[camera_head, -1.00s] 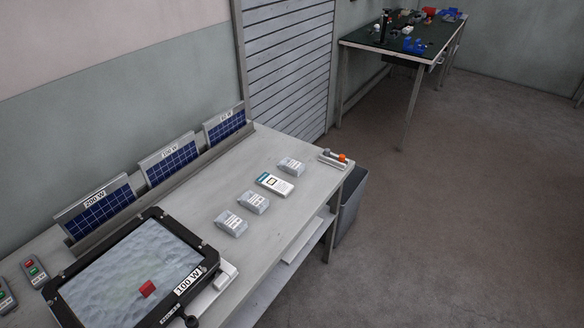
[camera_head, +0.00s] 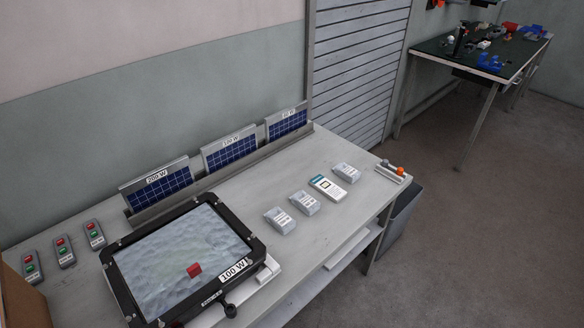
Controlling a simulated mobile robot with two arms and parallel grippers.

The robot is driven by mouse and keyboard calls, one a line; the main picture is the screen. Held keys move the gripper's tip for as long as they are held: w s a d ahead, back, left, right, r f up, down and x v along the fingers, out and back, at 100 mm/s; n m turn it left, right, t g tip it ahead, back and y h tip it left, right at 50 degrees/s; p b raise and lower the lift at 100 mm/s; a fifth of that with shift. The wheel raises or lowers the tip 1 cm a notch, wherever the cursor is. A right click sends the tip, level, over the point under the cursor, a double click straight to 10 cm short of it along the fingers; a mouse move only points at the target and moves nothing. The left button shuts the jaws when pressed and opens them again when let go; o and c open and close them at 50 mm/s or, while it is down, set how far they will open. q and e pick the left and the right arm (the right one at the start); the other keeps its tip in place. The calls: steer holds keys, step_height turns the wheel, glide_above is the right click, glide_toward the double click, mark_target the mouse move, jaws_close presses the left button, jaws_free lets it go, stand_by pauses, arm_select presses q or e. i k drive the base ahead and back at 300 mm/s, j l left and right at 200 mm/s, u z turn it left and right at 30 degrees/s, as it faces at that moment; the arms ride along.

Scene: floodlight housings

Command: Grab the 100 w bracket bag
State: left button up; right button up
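Three small grey bags with white labels lie in a row on the workbench: a near bag (camera_head: 280,221), a middle bag (camera_head: 304,203) and a far bag (camera_head: 346,172). Their labels are too small to read, so I cannot tell which is the 100 W bracket bag. A white and teal box or device (camera_head: 327,188) lies between the middle and far bags. A black-framed floodlight housing (camera_head: 232,272) marked 100 W lies left of the bags, with a red block (camera_head: 194,270) on its panel. Neither of my grippers is in view.
Solar panels marked by wattage, such as the 200 W panel (camera_head: 158,190), stand in a rack along the wall. Several button remotes (camera_head: 64,251) lie at the left. A grey bin (camera_head: 402,226) stands at the bench's right end. Floor is clear (camera_head: 480,230) to the right.

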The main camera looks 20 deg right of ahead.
mark_target(344, 170)
steer(key=i+l+u, duration=0.2)
steer(key=l+u, duration=0.25)
steer(key=l, duration=0.2)
steer(key=l+u, duration=0.5)
steer(key=l, duration=0.2)
steer(key=l+u, duration=0.45)
steer(key=l, duration=0.25)
